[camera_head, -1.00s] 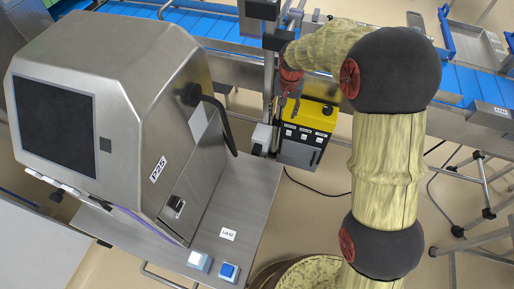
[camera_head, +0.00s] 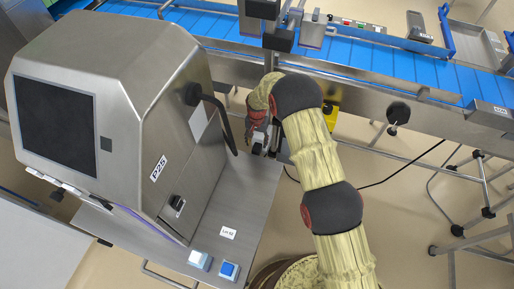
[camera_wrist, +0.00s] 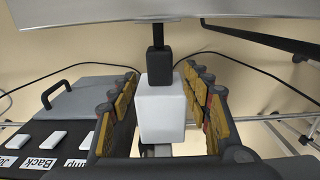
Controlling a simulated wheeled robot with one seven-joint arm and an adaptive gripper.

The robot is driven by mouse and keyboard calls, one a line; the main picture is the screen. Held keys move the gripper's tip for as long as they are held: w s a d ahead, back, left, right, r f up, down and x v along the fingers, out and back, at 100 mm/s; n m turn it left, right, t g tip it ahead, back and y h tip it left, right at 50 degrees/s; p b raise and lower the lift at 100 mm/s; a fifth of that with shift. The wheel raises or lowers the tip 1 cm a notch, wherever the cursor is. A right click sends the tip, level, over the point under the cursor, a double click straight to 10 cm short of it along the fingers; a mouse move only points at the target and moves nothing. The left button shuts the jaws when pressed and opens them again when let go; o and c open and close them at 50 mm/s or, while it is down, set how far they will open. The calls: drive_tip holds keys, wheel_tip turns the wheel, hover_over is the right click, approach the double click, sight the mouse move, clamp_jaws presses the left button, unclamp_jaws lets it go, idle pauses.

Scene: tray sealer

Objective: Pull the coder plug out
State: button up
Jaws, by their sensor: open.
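In the wrist view, a black plug (camera_wrist: 158,63) with a black cable or stem sits at the end of a white block (camera_wrist: 161,108). I take this to be the coder plug. My gripper (camera_wrist: 160,75) is open, with one padded finger on each side of the white block and the plug. Gaps show between the fingers and the block, so I see no clear contact. In the head view my gripper (camera_head: 257,136) is beside the steel machine's right side, and it mostly hides the block and plug.
A steel machine with a dark screen (camera_head: 55,125) stands at left on a steel shelf (camera_head: 238,205). A blue conveyor (camera_head: 370,58) crosses the back. In the wrist view a dark control box (camera_wrist: 55,128) with labelled white buttons lies close left of my gripper. Thin cables run behind.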

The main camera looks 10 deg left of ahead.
sight(257, 147)
wheel_tip(257, 147, down, 5)
drive_tip(key=shift+f+b, duration=0.1)
drive_tip(key=shift+b, duration=0.35)
drive_tip(key=shift+c, duration=1.4)
clamp_jaws()
